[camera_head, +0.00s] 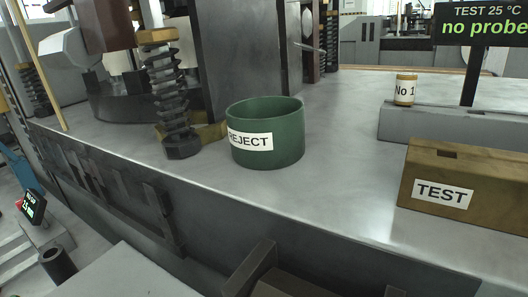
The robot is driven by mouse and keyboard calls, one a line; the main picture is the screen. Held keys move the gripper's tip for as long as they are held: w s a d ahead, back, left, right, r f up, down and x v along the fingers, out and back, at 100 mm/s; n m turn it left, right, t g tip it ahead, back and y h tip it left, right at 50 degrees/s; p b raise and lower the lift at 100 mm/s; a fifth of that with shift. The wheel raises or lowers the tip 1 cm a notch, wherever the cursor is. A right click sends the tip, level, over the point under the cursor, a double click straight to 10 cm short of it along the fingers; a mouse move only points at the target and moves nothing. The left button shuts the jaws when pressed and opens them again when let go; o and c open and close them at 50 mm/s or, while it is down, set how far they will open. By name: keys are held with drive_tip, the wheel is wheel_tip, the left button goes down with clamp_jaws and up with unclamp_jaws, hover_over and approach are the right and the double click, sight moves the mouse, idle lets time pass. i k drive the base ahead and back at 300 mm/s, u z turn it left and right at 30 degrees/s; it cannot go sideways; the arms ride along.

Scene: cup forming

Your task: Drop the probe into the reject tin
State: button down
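The reject tin (289,135) is a round green open tin with a white REJECT label. It stands upright near the front edge of the bench, at the centre of the picture. A small tan cylinder labelled No 1 (405,90) stands upright on a grey ledge at the right; I cannot tell if it is the probe. Dark parts at the bottom edge may be my gripper (322,272); they are mostly cut off. I cannot tell whether it is open or holds anything. The inside bottom of the tin is hidden.
A brown block labelled TEST (422,213) with a slot on top stands right of the tin. Behind it is the grey ledge (470,131). A black display (482,24) reads "no probe". A dark spring post (172,105) stands close left of the tin. The bench (340,175) is clear between tin and block.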

sight(282, 147)
drive_tip(key=k, duration=1.15)
drive_tip(key=z, duration=0.2)
drive_tip(key=i, duration=1.8)
drive_tip(key=u, duration=0.7)
